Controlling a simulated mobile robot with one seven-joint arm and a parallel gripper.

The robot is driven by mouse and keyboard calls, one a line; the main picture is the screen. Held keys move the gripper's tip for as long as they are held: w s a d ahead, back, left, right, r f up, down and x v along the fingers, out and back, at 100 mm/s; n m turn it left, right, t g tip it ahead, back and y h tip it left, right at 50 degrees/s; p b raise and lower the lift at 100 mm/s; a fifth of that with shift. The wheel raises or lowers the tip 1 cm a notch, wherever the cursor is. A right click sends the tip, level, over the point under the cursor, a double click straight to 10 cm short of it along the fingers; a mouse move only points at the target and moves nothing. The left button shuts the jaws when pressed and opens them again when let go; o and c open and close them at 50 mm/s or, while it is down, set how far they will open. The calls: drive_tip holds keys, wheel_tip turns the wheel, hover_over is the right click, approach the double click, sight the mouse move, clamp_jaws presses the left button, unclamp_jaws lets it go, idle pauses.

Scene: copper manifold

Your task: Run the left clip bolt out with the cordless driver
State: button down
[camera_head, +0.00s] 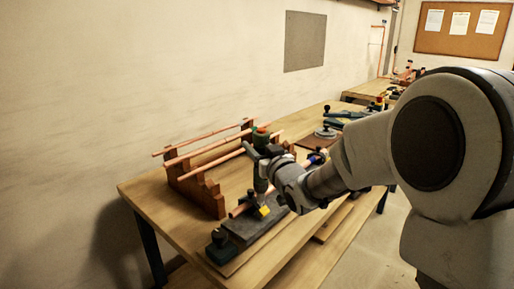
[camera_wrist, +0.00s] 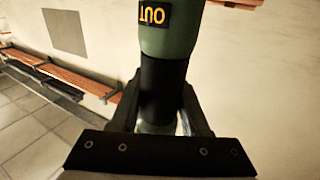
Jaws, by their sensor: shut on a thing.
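My gripper (camera_wrist: 161,92) is shut on the cordless driver (camera_wrist: 165,40), its fingers on either side of the black grip. The driver's green body carries a yellow "OUT" label. In the head view the driver (camera_head: 260,183) stands roughly upright over the workbench, with my gripper (camera_head: 263,160) around its upper part. Its lower end is just above or at a small yellow part (camera_head: 262,211) beside a copper pipe (camera_head: 240,210) on a dark fixture. The left clip bolt cannot be made out, and whether the driver's tip touches it is unclear.
A wooden rack (camera_head: 208,196) with several copper pipes stands to the left on the workbench (camera_head: 150,190). A dark base plate (camera_head: 240,232) lies at the front. My arm covers the right side.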

drive_tip(key=shift+f, duration=0.55)
wheel_tip(320, 180, up, 7)
drive_tip(key=p, duration=0.3)
drive_tip(key=shift+f, duration=0.2)
drive_tip(key=shift+w, duration=0.15)
idle(0.4)
